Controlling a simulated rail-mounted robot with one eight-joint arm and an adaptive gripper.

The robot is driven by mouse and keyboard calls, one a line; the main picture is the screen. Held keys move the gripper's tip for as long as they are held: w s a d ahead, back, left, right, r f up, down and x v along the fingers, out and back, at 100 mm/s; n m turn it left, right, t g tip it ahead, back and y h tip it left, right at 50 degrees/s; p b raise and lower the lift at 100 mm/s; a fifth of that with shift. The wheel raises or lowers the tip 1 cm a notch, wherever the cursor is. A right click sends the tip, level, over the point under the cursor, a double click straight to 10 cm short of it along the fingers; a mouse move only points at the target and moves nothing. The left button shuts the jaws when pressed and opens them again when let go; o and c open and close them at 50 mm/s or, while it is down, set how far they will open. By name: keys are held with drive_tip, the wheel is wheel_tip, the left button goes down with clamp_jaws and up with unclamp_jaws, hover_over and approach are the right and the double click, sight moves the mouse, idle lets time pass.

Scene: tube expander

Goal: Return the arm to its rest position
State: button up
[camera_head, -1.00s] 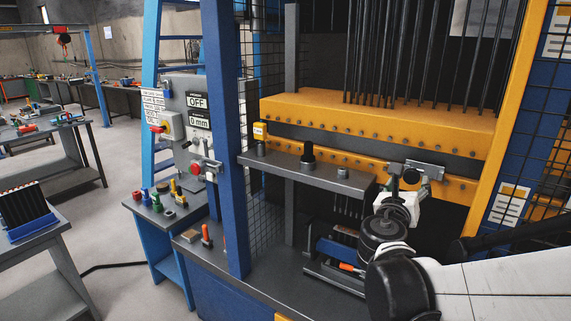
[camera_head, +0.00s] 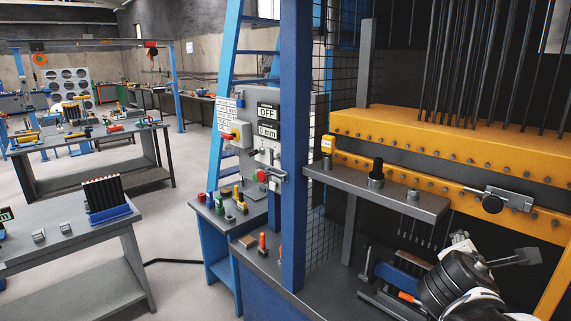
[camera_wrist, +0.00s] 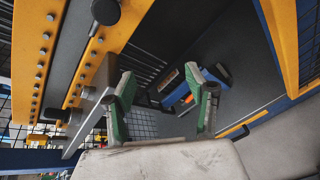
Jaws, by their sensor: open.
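My gripper shows in the wrist view (camera_wrist: 160,92) with its two green-padded fingers spread apart and nothing between them. The grey latch with a round black knob (camera_head: 492,203) is on the front of the yellow press beam (camera_head: 450,143). The gripper is below the latch in the head view and looks apart from it. The fingertips are only partly visible there.
A grey shelf (camera_head: 385,193) with black fittings juts out in front of the beam. A blue toolbox-like item (camera_head: 402,268) sits on the machine bed below. A blue post (camera_head: 295,150) and mesh stand at left. The control panel (camera_head: 267,135) reads OFF and 0 mm.

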drive_tip(key=s+a+f+m+g+y+b, duration=0.1)
drive_tip(key=s+a+f+m+y+b, duration=0.1)
drive_tip(key=s+a+f+m+y, duration=0.3)
drive_tip(key=s+a+f+m+g+y+b, duration=0.1)
drive_tip(key=s+a+f+m+y, duration=0.3)
drive_tip(key=a+m, duration=0.9)
drive_tip(key=shift+s+a+f+g+y+b, duration=0.3)
drive_tip(key=shift+s+a+f+y+b, duration=0.1)
drive_tip(key=shift+a+f+y, duration=0.15)
drive_tip(key=shift+c, duration=0.4)
